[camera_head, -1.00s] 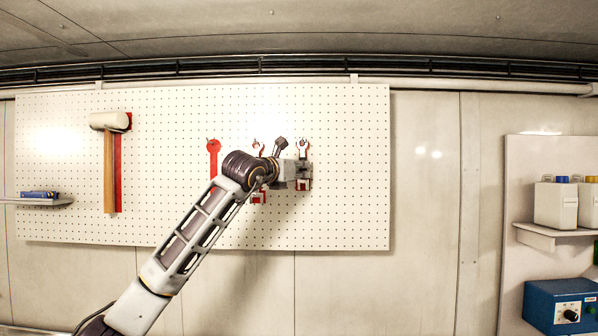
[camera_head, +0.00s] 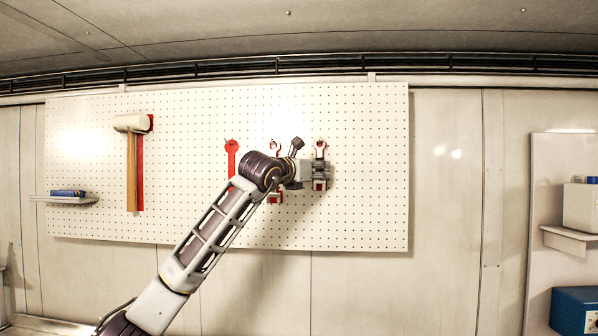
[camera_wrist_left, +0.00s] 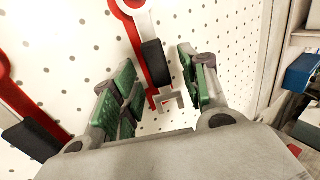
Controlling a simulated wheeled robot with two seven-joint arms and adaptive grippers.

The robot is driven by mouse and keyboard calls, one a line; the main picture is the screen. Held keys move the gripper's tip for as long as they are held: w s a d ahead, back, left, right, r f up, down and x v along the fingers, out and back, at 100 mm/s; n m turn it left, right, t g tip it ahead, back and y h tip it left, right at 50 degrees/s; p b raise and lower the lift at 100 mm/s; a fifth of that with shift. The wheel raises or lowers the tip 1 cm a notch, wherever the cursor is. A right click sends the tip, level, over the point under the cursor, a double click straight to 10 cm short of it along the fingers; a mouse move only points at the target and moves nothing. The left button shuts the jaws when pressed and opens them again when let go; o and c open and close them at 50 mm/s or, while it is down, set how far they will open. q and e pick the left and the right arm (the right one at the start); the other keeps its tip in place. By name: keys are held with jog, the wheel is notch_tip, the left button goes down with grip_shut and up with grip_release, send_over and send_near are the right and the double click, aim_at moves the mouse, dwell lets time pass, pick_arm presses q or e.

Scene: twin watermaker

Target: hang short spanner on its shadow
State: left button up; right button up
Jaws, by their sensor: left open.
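A spanner (camera_head: 320,149) with silver jaws hangs upright on the pegboard over a red shadow, the rightmost of the tools. In the left wrist view its dark grip (camera_wrist_left: 155,62) and lower jaw show between my fingers, with red shadow showing along its left side. I take it to be the short spanner. My left gripper (camera_head: 321,175) is open around it; its green pads (camera_wrist_left: 160,90) stand apart on both sides, with gaps. A second spanner (camera_head: 276,146) hangs to the left, partly hidden by my wrist. Further left is a red shadow (camera_head: 232,150) with no tool visible on its upper part. My right gripper is out of view.
A mallet (camera_head: 132,160) hangs at the left of the white pegboard (camera_head: 370,200). Another shelf (camera_head: 570,240) with a white container is at right. The board right of my gripper is clear.

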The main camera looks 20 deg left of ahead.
pick_arm(q)
jog(key=v, duration=1.1)
jog(key=shift+s, duration=0.25)
dwell(0.4)
